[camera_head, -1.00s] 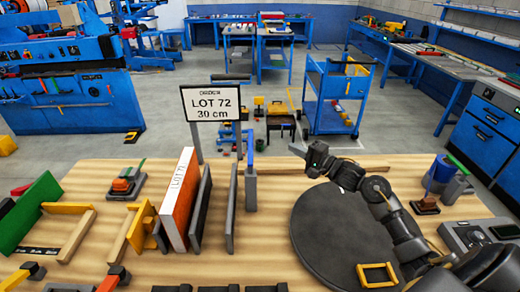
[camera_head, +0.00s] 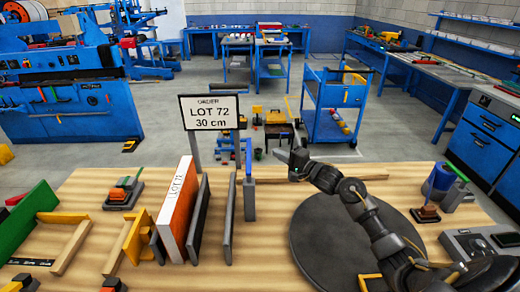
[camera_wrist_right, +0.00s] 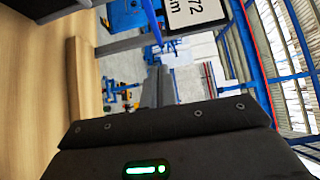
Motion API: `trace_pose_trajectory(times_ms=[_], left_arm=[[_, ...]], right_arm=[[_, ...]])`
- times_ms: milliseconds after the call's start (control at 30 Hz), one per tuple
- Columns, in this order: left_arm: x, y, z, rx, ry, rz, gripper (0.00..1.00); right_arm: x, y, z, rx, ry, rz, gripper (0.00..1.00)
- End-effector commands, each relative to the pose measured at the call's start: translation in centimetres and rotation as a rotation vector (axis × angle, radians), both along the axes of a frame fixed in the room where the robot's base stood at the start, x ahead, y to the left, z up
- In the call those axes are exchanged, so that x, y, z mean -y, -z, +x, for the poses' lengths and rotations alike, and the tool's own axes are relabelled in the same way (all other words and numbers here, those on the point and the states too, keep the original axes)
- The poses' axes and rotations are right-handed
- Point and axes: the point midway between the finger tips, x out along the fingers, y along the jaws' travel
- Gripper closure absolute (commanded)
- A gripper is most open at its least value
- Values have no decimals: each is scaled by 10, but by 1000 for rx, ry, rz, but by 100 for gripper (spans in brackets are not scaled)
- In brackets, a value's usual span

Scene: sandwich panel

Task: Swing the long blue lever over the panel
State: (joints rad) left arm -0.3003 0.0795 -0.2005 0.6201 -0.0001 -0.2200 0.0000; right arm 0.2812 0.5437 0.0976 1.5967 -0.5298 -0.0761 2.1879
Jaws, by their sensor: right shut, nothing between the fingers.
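The long blue lever (camera_head: 249,158) stands upright on a grey post (camera_head: 250,200), just right of the panel fixture. It also shows in the right wrist view (camera_wrist_right: 152,20). The sandwich panel (camera_head: 178,210), with orange and white faces and a LOT 71 label, stands on edge between grey plates. The lever is apart from the panel, with grey plates between them. My right gripper (camera_head: 281,155) is shut and empty, a little to the right of the lever's upper part, with a small visible gap. Its fingers (camera_wrist_right: 159,88) point toward the lever side in the right wrist view. My left gripper is out of view.
A LOT 72 sign (camera_head: 209,112) stands behind the panel. A dark round disc (camera_head: 325,245) lies under my right arm. A wooden strip (camera_head: 335,175) runs along the back edge. A green panel (camera_head: 32,222) and yellow stops stand at left; a blue cup (camera_head: 439,180) is at right.

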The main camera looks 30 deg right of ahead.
Motion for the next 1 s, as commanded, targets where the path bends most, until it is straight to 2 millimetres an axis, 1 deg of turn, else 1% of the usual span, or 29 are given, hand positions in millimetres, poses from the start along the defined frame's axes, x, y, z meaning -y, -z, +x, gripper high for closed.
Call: trace_pose_trajectory(times_ms=[33, 200, 300, 500, 667, 1000], left_arm=[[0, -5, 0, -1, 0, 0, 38], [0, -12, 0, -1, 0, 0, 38], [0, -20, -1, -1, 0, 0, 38], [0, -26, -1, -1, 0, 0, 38], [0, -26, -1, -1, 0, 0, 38], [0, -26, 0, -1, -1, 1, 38]], right_arm=[[-3, -4, 11, 0, 1, 3, 100], [-15, -3, 42, 1, 0, 1, 100], [-31, -3, 46, -1, -2, 2, 100], [-46, -2, 53, 0, 0, 0, 100], [-49, 0, 55, 0, 0, 0, 100], [-48, 0, 55, 0, -2, -1, 100]])
